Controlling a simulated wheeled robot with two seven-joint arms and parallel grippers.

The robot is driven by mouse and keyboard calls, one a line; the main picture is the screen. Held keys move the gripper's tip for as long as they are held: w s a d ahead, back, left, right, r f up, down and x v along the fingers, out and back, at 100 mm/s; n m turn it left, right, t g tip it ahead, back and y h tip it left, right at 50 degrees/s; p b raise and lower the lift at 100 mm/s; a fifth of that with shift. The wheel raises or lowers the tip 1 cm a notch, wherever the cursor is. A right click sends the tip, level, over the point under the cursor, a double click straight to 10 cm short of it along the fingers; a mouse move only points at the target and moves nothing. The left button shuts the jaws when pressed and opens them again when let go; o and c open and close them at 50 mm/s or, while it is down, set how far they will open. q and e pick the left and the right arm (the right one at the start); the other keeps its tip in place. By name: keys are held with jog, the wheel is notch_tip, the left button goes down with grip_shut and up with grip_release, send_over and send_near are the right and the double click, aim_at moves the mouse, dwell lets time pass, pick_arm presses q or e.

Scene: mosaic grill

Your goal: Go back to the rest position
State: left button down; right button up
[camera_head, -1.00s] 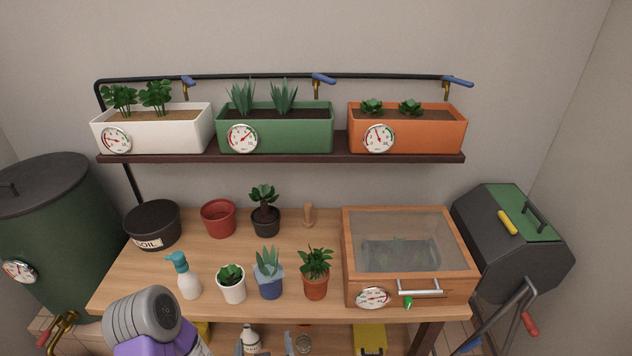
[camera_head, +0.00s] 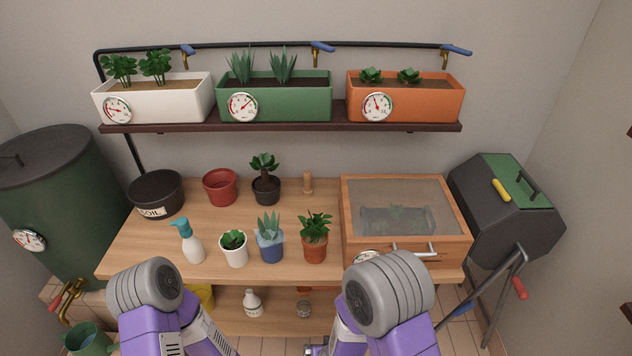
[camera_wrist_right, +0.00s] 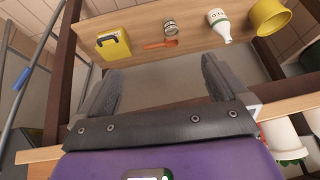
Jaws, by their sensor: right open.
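My two arms come up from the bottom of the head view, with purple and grey links in front of the wooden workbench (camera_head: 290,200). My right gripper (camera_wrist_right: 160,66) shows in the right wrist view. Its two dark fingers are spread apart with nothing between them. It points toward the lower shelf (camera_wrist_right: 140,30) and is near the wooden edge of the bench. My left gripper is below the frame in the head view.
On the bench stand a spray bottle (camera_head: 192,243), several potted plants, a soil bowl (camera_head: 155,195) and a glass-topped wooden box (camera_head: 405,215). The lower shelf holds a yellow case (camera_wrist_right: 113,44), an orange tool (camera_wrist_right: 161,44) and a white bottle (camera_wrist_right: 218,26).

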jog(key=s+d+f+m+g+y, duration=0.2)
jog(key=s+d+f+g, duration=0.3)
jog(key=s, duration=0.5)
notch_tip(320, 180, down, 2)
jog(key=shift+s+d+f+m+y, duration=0.2)
jog(key=shift+d+m+y, duration=0.25)
jog(key=shift+d, duration=0.5)
